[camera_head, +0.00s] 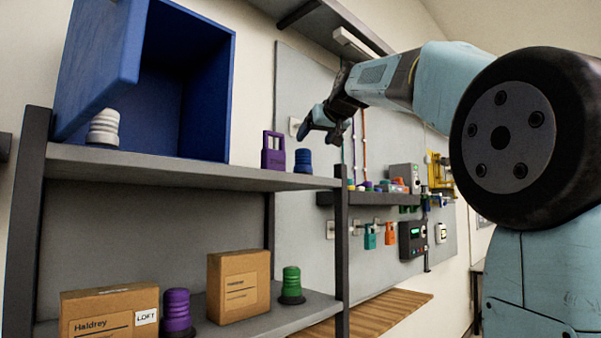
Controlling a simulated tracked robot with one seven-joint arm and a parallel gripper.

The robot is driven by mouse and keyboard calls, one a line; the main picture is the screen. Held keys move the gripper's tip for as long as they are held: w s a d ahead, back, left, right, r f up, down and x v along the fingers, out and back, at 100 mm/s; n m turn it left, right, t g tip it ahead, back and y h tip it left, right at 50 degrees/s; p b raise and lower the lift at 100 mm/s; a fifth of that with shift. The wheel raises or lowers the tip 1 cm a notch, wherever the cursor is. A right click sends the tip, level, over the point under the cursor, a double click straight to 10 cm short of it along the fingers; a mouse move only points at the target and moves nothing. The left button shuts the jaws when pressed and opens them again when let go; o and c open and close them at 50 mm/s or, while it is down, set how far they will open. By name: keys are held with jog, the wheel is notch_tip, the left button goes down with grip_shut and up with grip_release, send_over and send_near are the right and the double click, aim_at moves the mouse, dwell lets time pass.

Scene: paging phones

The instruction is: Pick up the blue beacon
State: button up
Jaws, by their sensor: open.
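The blue beacon (303,161) is a small ribbed blue cylinder standing upright near the right end of the upper grey shelf (170,166).
A blue open cabinet (207,90) and a white beacon (103,129) stand left on the upper shelf. The lower shelf holds cardboard boxes (238,284), a purple beacon (177,311) and a green beacon (291,284). A wall rack (375,198) with small items is behind, right.

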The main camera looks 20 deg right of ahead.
aim_at(301, 154)
jog(key=x, duration=0.5)
jog(key=shift+w+a+f, duration=0.1)
jog(key=shift+w+a, duration=0.15)
jog(key=shift+w, duration=0.05)
jog(key=shift+x, duration=2.65)
jog(key=shift+s, duration=0.1)
jog(key=shift+c, duration=0.4)
grip_shut()
